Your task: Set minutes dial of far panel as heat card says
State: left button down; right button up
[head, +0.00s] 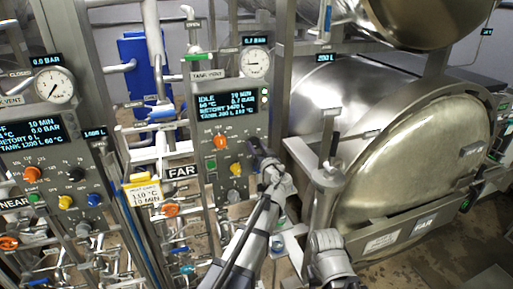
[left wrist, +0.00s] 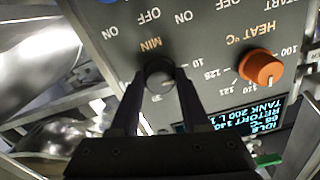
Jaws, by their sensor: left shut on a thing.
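The far panel (head: 228,110) has a lit display (head: 220,106) that appears to read IDLE, 19 MIN. The heat card (head: 146,197), yellow-topped, hangs left of it and appears to read 110 °C, 10 MIN. My left gripper (head: 257,150) is shut on this dial, with a finger on either side in the left wrist view (left wrist: 158,82).
An orange heat dial (left wrist: 261,68) sits beside the minutes dial, also in the head view (head: 220,142). A yellow knob (head: 235,169) is below. The near panel (head: 45,120) stands at left. The large steel retort door (head: 415,160) fills the right.

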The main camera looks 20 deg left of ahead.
pick_arm(q)
jog(key=shift+s, duration=0.1)
dwell(0.3)
jog(key=shift+c, duration=1.9)
grip_release()
jog(key=v, duration=0.7)
jog(key=shift+s+d, duration=0.25)
jog(key=shift+s, duration=0.05)
